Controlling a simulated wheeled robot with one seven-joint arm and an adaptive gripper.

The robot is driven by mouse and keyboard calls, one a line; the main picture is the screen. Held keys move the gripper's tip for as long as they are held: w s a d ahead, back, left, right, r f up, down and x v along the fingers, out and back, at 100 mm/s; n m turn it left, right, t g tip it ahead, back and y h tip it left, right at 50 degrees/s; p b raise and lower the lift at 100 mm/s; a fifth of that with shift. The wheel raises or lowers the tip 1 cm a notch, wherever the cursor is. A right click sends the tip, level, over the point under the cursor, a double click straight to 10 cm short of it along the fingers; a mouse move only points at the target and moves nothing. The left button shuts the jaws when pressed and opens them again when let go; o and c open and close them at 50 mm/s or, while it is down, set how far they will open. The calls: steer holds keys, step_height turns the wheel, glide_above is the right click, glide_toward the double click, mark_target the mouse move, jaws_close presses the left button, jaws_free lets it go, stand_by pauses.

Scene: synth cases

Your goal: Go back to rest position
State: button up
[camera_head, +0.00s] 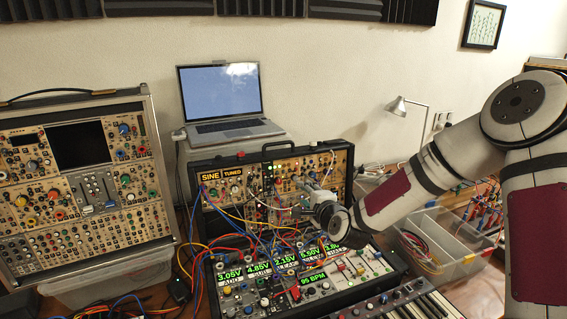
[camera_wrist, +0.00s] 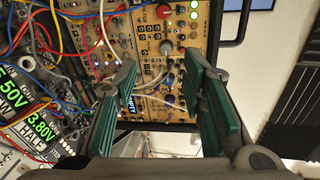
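My gripper (camera_head: 310,192) is in front of the middle synth case (camera_head: 345,168), with my arm reaching in from the right. In the wrist view my gripper (camera_wrist: 160,72) has its two green-padded fingers spread apart. The gap between them looks empty. Behind the gap is the tan module panel (camera_wrist: 150,45) with knobs, lights and patch cables. I cannot tell how near the fingertips are to the panel.
A lower case with lit green displays (camera_head: 285,267), many cables and a keyboard (camera_head: 435,305) lie below my gripper. A tall synth case (camera_head: 150,150) stands left. A laptop (camera_head: 220,95), lamp (camera_head: 398,105) and clear divided bin (camera_head: 470,235) are nearby.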

steer(key=s+d+r+n+g+h, duration=0.1)
steer(key=s+r+n, duration=0.4)
steer(key=s, duration=0.9)
steer(key=s+d+r+n+g+h, duration=0.1)
steer(key=s+d+r+n+g, duration=0.2)
steer(key=s, duration=1.2)
steer(key=s+d+r+n+g+h, duration=0.1)
steer(key=s+d+r+n+g, duration=0.2)
steer(key=s, duration=1.1)
step_height(320, 180, up, 4)
steer(key=n+g, duration=0.3)
steer(key=n, duration=0.2)
steer(key=shift+s+f, duration=0.2)
steer(key=shift+s, duration=0.2)
steer(key=shift+c, duration=0.4)
